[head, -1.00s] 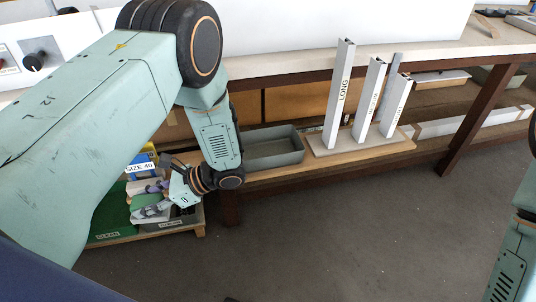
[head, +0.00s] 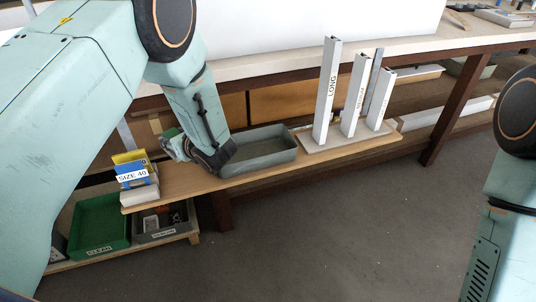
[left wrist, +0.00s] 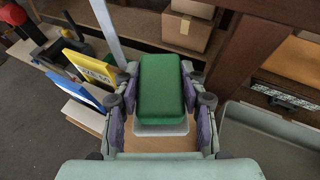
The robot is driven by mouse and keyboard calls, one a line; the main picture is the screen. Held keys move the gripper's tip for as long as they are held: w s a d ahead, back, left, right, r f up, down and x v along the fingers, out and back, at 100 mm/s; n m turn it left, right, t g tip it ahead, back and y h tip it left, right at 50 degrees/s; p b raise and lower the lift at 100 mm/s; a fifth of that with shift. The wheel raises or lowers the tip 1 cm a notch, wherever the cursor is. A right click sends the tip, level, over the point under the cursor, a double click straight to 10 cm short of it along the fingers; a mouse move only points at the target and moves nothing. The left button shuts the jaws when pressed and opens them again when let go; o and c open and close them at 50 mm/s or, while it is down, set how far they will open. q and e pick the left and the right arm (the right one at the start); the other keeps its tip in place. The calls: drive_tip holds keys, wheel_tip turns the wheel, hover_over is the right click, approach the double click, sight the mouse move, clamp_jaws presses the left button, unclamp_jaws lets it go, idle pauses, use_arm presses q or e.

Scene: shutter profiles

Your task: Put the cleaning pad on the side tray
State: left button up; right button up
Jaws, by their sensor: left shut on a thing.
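My left gripper (head: 172,146) is shut on the cleaning pad, a block with a green top and a pale base. The pad (left wrist: 162,88) sits between the two fingers in the left wrist view; in the head view only a bit of green shows behind the gripper. The pad is over the wooden shelf board, and I cannot tell whether it touches it. A grey open tray (head: 262,150), which looks like the side tray, stands on the board just right of the gripper. It looks empty where visible. My right arm shows at the right edge, its gripper out of frame.
Yellow and blue SIZE cards (head: 134,175) stand left of the gripper. A green bin (head: 98,222) marked CLEAN and a grey bin (head: 165,222) with small items sit below. Upright profiles (head: 328,95) stand right of the tray. A table leg (head: 222,210) is near the board.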

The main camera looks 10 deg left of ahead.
use_arm(q)
drive_tip(key=shift+w+r, duration=0.15)
drive_tip(key=shift+w, duration=0.05)
drive_tip(key=shift+a, duration=0.1)
drive_tip(key=b, duration=0.2)
hover_over(187, 173)
wheel_tip(187, 173, down, 7)
drive_tip(key=shift+r, duration=0.2)
wheel_tip(187, 173, down, 3)
drive_tip(key=shift+r+b, duration=0.1)
drive_tip(key=shift+b, duration=0.5)
drive_tip(key=shift+f, duration=0.45)
drive_tip(key=shift+r, duration=0.1)
use_arm(e)
drive_tip(key=f, duration=0.3)
drive_tip(key=shift+s+a+f, duration=0.1)
drive_tip(key=shift+a+f, duration=0.05)
drive_tip(key=shift+a, duration=0.15)
drive_tip(key=shift+f, duration=0.15)
